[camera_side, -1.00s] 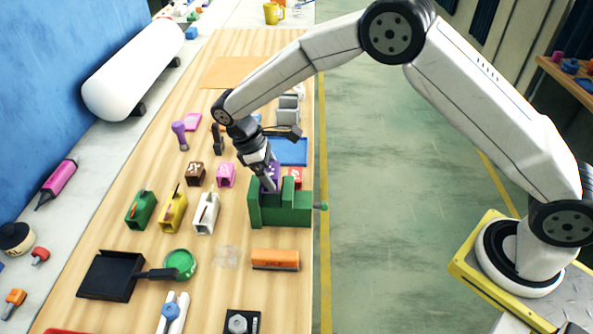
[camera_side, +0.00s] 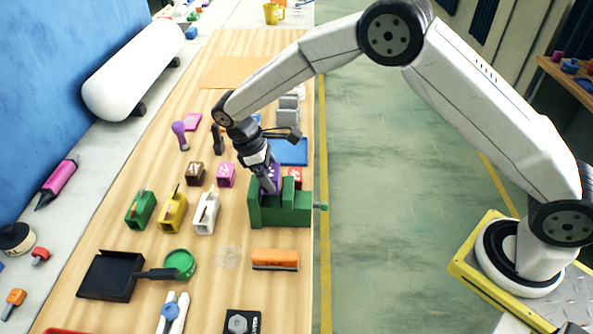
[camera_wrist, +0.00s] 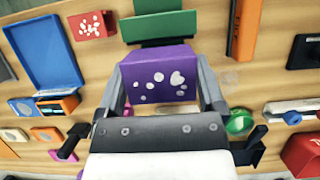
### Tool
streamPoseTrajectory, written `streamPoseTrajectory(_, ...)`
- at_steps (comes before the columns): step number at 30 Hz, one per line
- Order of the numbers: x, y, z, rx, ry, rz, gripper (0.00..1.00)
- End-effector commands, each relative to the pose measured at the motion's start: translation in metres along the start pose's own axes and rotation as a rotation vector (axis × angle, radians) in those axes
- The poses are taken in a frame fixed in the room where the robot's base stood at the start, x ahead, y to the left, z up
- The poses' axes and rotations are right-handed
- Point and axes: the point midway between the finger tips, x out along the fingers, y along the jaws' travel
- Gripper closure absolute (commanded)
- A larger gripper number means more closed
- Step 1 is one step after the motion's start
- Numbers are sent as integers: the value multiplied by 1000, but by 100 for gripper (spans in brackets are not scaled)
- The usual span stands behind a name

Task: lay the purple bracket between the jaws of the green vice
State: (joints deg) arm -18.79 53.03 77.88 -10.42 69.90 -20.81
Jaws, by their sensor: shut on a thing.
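The purple bracket (camera_wrist: 160,76), marked with white spots, is held between the two fingers of my gripper (camera_wrist: 165,90) in the wrist view. In the side view my gripper (camera_side: 270,186) points down at the green vice (camera_side: 282,216), and the bracket (camera_side: 274,172) shows at the vice's jaw gap. The fingers hide part of the bracket, and I cannot tell whether it touches the vice floor. Part of the vice (camera_wrist: 158,27) also shows just beyond the bracket in the wrist view.
Green (camera_side: 141,209), yellow (camera_side: 173,211) and white (camera_side: 206,212) blocks stand left of the vice. An orange block (camera_side: 275,259) lies in front of it. A blue tray (camera_side: 290,151) and a red box (camera_side: 293,174) are behind it. The table edge is close on the right.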

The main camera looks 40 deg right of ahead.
Motion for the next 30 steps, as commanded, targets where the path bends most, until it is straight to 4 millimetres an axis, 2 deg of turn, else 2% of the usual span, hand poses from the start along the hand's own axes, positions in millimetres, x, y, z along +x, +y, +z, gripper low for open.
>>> streamPoseTrajectory(30, 20, 0, -8, 0, 0, 0, 76)
